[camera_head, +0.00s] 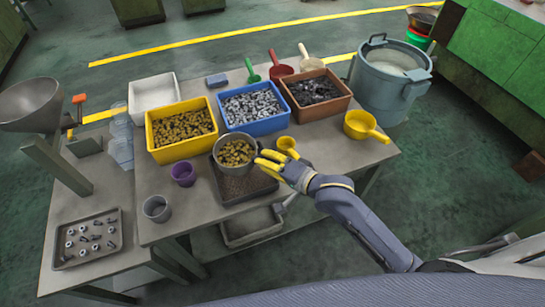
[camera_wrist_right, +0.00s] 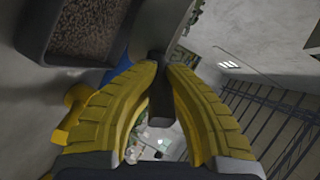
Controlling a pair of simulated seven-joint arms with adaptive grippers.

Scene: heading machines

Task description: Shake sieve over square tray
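The sieve is a round grey pan (camera_head: 236,170) holding yellowish metal pieces, in the middle of the table. Whether sieve and tray touch, I cannot tell. My right gripper (camera_head: 265,162) is at the sieve's right side, its yellow fingers around the handle. In the right wrist view the gripper (camera_wrist_right: 160,85) is closed around a dark bar, which looks like the sieve's handle (camera_wrist_right: 159,108). My left gripper is not in view.
Behind are a yellow bin (camera_head: 180,149), a blue bin (camera_head: 256,127) and a brown bin (camera_head: 318,106) of small parts. A purple cup (camera_head: 183,180) and a grey cup (camera_head: 157,215) stand left, a yellow scoop (camera_head: 366,133) right. A parts tray (camera_head: 88,258) lies front left.

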